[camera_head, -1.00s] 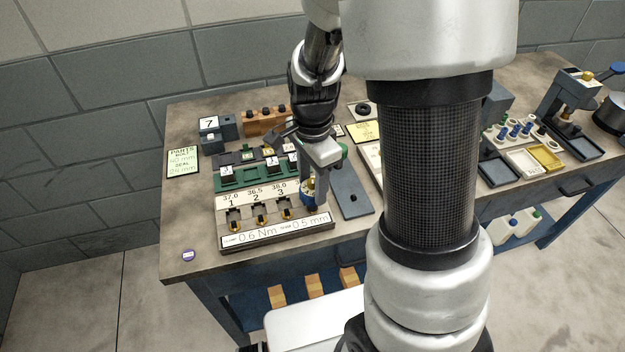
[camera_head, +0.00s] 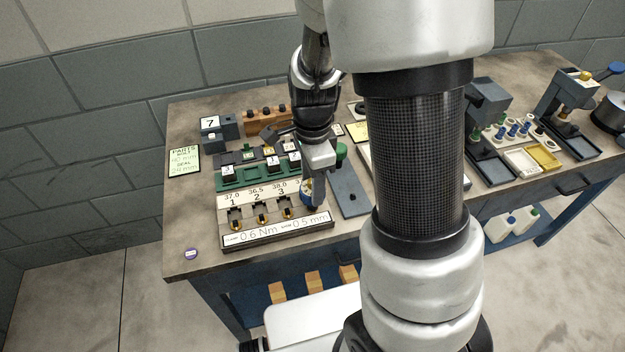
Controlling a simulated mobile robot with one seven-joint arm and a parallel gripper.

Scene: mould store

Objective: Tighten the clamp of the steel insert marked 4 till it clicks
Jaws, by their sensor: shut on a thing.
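The insert fixture (camera_head: 275,238) stands at the front of the bench, with a label strip reading 0.6 Nm and 0.5 mm. Its positions marked 1, 2 and 3 show, each with a small brass-coloured clamp part (camera_head: 262,218). The position to the right of 3, where a 4 would be, is hidden behind my gripper. My gripper (camera_head: 313,180) points down over the fixture's right end. It is shut on a small blue and pale tool or knob (camera_head: 306,188), mostly covered by the fingers. I cannot tell whether its lower end touches the clamp.
A grey plate (camera_head: 348,190) lies close on the right.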

